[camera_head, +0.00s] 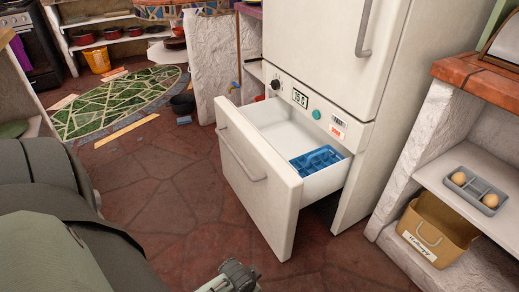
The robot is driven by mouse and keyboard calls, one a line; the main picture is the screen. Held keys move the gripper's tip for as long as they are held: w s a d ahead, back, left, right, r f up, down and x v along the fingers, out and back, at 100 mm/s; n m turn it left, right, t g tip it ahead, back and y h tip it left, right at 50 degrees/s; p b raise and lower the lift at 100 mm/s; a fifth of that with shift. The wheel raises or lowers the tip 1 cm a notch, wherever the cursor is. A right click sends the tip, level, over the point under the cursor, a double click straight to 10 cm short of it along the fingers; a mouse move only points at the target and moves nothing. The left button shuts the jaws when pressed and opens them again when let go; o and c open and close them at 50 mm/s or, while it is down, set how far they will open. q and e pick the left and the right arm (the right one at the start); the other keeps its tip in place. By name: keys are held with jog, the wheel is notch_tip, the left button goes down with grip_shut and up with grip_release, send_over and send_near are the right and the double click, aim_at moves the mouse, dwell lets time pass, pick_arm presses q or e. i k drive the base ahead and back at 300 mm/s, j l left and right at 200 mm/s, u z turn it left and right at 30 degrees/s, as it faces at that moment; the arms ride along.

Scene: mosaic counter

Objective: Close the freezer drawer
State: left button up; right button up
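The freezer drawer (258,185) is the pulled-out bottom drawer of a white fridge (330,50). It stands well out from the body, with a bar handle (243,163) on its front panel. A blue tray (318,158) lies inside at the right, and the rest of the visible drawer floor is bare. Part of a dark gripper (232,277), which I take as my left, shows at the bottom edge, below and apart from the drawer front. Its fingers are not clear. My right gripper is not in view.
A white shelf unit (465,165) at the right holds an egg tray (474,191) and a brown bin (437,230). A rough white wall (210,60) stands behind the drawer. The stone floor before the drawer is clear.

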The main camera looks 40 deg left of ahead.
aim_at(257, 141)
jog(key=i+l+u, duration=0.1)
jog(key=l, duration=0.25)
jog(key=i+l, duration=0.1)
jog(key=l, duration=0.25)
jog(key=i+l+u, duration=0.15)
jog(key=l, duration=0.2)
jog(key=u, duration=1.6)
jog(key=j, duration=0.15)
jog(key=k+z, duration=0.05)
